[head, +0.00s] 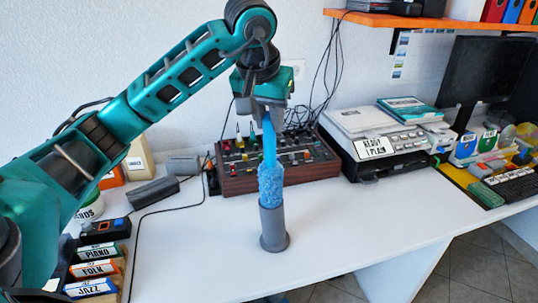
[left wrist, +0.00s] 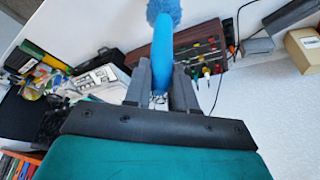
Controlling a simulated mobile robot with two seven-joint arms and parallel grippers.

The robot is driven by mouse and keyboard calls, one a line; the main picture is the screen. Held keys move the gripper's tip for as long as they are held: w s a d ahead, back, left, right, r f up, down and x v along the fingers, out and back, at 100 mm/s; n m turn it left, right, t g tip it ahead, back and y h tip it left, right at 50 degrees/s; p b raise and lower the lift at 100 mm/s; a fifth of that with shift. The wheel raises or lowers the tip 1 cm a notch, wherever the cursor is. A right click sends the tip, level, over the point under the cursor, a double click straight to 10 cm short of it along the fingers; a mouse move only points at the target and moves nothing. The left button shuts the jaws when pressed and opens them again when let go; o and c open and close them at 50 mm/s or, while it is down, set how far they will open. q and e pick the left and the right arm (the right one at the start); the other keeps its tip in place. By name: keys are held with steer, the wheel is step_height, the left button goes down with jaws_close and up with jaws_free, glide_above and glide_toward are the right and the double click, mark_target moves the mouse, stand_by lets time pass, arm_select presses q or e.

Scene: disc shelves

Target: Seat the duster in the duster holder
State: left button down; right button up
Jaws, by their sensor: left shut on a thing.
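The duster has a smooth blue handle (head: 269,143) and a fluffy blue head (head: 270,184). My left gripper (head: 266,108) is shut on the upper handle and holds the duster nearly upright, head down. The duster holder (head: 273,226) is a grey cylinder with a wider foot, standing on the white desk. The lower end of the fluffy head meets the holder's top rim and is hidden there; I cannot tell how deep it sits. In the left wrist view the duster (left wrist: 162,50) runs away between the fingers; the holder is not seen. My right gripper is not in view.
A mixer console (head: 270,165) stands behind the holder, with a printer (head: 375,145) to its right. Labelled boxes (head: 95,268) line the left front. An orange shelf (head: 420,20) hangs at upper right. The desk around the holder is clear.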

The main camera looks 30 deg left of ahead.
mark_target(269, 132)
arm_select(q)
steer(key=x, duration=0.2)
steer(key=shift+a+f, duration=0.2)
steer(key=shift+f, duration=0.2)
steer(key=shift+s+f, duration=0.1)
steer(key=shift+f, duration=0.3)
steer(key=shift+s+d+f, duration=0.1)
steer(key=shift+d, duration=0.05)
steer(key=shift+f, duration=1.95)
steer(key=c, duration=0.9)
jaws_free()
